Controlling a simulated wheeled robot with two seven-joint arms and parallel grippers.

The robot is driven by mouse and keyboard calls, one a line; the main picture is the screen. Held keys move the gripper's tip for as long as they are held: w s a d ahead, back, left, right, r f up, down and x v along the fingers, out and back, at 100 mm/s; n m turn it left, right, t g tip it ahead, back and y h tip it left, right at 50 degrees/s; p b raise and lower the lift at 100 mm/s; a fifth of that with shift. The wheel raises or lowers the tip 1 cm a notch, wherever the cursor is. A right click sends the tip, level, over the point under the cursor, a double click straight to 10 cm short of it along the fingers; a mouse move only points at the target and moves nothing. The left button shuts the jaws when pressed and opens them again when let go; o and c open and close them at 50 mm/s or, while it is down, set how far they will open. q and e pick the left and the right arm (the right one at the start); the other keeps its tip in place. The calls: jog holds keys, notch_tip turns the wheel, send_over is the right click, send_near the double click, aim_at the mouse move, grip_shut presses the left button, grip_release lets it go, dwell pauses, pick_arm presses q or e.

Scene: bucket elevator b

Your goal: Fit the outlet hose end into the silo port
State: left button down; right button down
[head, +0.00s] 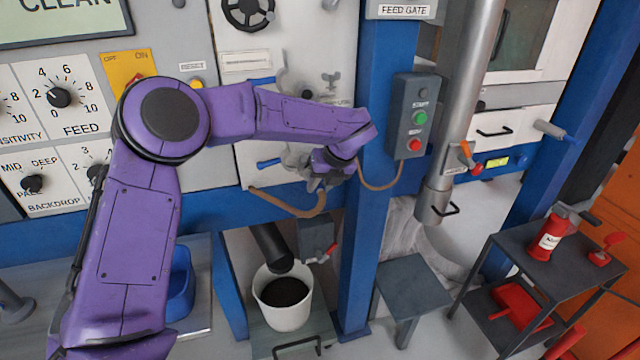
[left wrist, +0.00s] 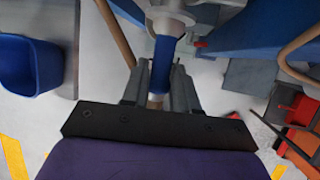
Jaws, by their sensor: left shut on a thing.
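My left gripper (head: 328,172) is in front of the machine, beside the blue post. In the left wrist view its fingers (left wrist: 160,90) are shut on a blue sleeve with a tan end, which I take as the hose end (left wrist: 164,62). A tan-brown hose (head: 290,208) loops from the panel's lower edge up to the gripper; it also shows in the left wrist view (left wrist: 115,32). A pale grey round fitting (left wrist: 172,14), perhaps the silo port, is at the blue sleeve's far end. Whether they touch or are joined I cannot tell. My right gripper is out of view.
A blue post (head: 365,240) stands close right of the gripper, with a grey button box (head: 412,115) and a looping cable. Below are a white bucket (head: 283,312) of dark material and a black spout (head: 270,247). A dark cart (head: 530,262) stands at right.

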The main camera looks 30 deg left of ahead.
pick_arm(q)
jog(key=shift+w+a+r+p, duration=0.1)
jog(key=shift+w+a+p, duration=0.4)
jog(key=shift+w+a, duration=0.4)
jog(key=c, duration=1.1)
grip_release()
jog(key=o, duration=0.3)
jog(key=shift+a, duration=0.15)
jog(key=b+v, duration=0.1)
jog(key=v, duration=0.9)
jog(key=shift+r+b, duration=0.15)
jog(key=shift+b, duration=0.25)
